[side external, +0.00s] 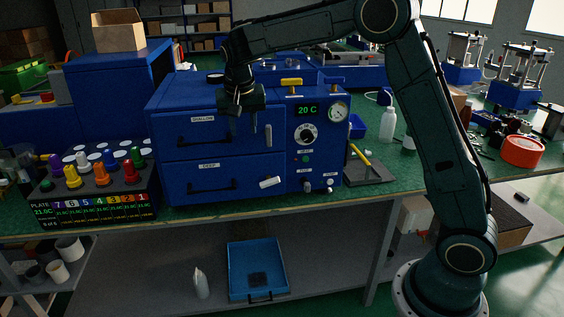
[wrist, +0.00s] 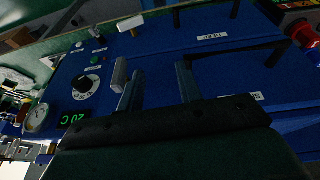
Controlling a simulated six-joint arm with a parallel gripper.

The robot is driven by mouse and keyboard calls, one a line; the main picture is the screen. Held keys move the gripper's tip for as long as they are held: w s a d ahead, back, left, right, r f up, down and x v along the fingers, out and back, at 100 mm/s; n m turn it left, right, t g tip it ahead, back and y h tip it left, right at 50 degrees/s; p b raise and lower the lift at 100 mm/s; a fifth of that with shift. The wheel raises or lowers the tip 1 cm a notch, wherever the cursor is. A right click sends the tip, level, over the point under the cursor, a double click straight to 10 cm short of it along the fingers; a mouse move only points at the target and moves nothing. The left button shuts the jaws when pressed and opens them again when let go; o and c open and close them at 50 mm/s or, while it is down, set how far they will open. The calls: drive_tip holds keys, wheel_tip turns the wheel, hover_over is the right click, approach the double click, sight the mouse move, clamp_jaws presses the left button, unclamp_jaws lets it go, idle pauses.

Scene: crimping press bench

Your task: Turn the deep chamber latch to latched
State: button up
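The deep chamber latch (side external: 270,182) is a pale bar on the lower front of the blue press. It lies nearly level, its right end slightly raised; in the wrist view it shows at the top (wrist: 130,22). The shallow latch (side external: 268,136) above it stands upright; in the wrist view it is a grey bar (wrist: 118,73) beside the left finger. My gripper (side external: 247,115) is in front of the upper drawer, left of the shallow latch and above the deep latch. In the wrist view its fingers (wrist: 158,86) are apart with nothing between them.
Black handles cross the DEEP drawer (side external: 212,188) and the SHALLOW drawer (side external: 205,141). A control panel (side external: 306,135) with dial and gauge is right of the latches. A rack of coloured plugs (side external: 100,172) stands left. The space before the deep latch looks clear.

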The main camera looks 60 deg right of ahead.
drive_tip(key=a+r+m+h, duration=0.1)
drive_tip(key=m, duration=0.1)
drive_tip(key=w+a+r+m, duration=0.1)
drive_tip(key=a+m, duration=0.1)
drive_tip(key=shift+w+a+r+m+h, duration=0.2)
drive_tip(key=shift+r+m+h, duration=0.1)
drive_tip(key=shift+h, duration=0.1)
drive_tip(key=shift+s+r, duration=0.1)
drive_tip(key=shift+s, duration=0.05)
idle(0.5)
